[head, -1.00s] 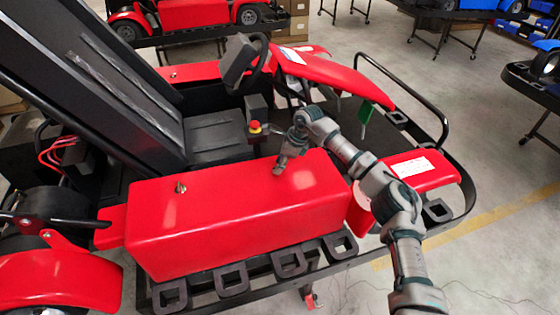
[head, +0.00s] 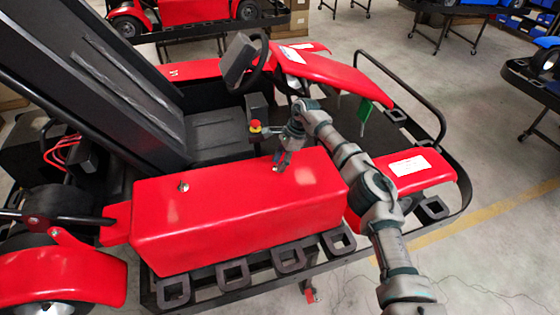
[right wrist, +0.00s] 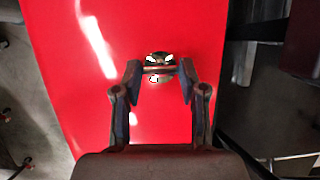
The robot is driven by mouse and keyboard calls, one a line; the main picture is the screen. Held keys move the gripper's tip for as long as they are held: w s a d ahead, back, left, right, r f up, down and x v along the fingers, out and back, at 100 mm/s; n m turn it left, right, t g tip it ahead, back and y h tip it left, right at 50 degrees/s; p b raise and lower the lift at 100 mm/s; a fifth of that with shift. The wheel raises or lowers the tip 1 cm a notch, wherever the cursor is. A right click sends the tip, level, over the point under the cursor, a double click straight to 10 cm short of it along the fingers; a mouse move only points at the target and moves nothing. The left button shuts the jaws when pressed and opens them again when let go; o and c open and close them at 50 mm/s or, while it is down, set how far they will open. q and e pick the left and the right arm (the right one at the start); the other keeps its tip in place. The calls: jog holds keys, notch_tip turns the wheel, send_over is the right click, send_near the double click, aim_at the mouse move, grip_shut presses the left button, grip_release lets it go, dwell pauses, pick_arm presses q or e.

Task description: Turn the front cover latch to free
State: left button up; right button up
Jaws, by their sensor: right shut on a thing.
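The red cover (head: 230,215) is the long box-shaped side panel of the kart. Its front latch (right wrist: 160,66), a small shiny metal knob with a cross bar, sits between my right fingertips in the right wrist view. My right gripper (head: 281,165) reaches down onto the front end of the cover, and its fingers (right wrist: 160,78) are shut on the latch from both sides. In the head view the gripper hides this latch. A second latch (head: 183,187) stands near the cover's rear end. My left gripper is not in view.
A red emergency button (head: 255,126) stands just behind the cover, close to my right wrist. The steering wheel (head: 264,62) and black seat are beyond. Black square brackets (head: 233,274) line the stand's near edge.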

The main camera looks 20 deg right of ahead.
jog(key=shift+w+r, duration=0.1)
jog(key=o, duration=1.1)
jog(key=shift+o, duration=0.2)
jog(key=shift+w, duration=0.1)
jog(key=shift+d, duration=0.1)
jog(key=v, duration=0.7)
jog(key=shift+w+d, duration=0.15)
